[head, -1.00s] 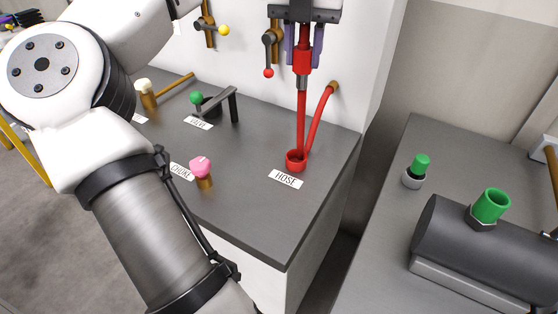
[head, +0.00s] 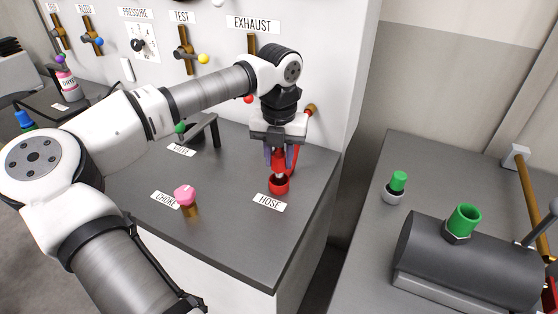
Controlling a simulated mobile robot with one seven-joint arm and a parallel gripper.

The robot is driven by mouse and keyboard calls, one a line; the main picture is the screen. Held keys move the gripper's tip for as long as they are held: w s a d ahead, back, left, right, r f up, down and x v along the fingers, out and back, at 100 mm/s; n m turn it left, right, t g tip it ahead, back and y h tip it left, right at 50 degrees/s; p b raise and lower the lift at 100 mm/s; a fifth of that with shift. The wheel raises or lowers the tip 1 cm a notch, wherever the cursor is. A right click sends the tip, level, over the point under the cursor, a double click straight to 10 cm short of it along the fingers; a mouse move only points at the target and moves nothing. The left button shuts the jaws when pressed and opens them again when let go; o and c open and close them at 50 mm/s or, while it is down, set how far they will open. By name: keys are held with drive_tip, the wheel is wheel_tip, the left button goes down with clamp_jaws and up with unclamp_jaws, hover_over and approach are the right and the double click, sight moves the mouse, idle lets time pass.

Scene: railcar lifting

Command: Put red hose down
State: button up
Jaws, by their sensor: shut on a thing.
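The red hose (head: 294,161) comes out of a brass fitting in the wall at the back of the grey counter and curves down. My gripper (head: 279,158) points straight down and is shut on the red end of the hose. The hose end is right above the red cup-shaped holder (head: 279,185) behind the HOSE label (head: 270,202). The gripper and hose hide the exact gap, so I cannot tell whether the hose end is seated in the holder.
A pink knob (head: 185,195) stands by the CHOKE label. A dark grey lever handle (head: 205,130) stands to the left. Wall levers are behind the arm. On the right, a lower counter holds a green-capped fitting (head: 398,182) and a dark cylinder (head: 465,262) with a green port.

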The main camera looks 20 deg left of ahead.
drive_tip(key=shift+f, duration=1.1)
drive_tip(key=shift+f, duration=0.25)
drive_tip(key=o, duration=1.1)
drive_tip(key=shift+r, duration=0.1)
drive_tip(key=shift+c, duration=0.2)
drive_tip(key=shift+r, duration=0.6)
wheel_tip(320, 180, up, 11)
drive_tip(key=b, duration=0.2)
drive_tip(key=shift+b, duration=0.3)
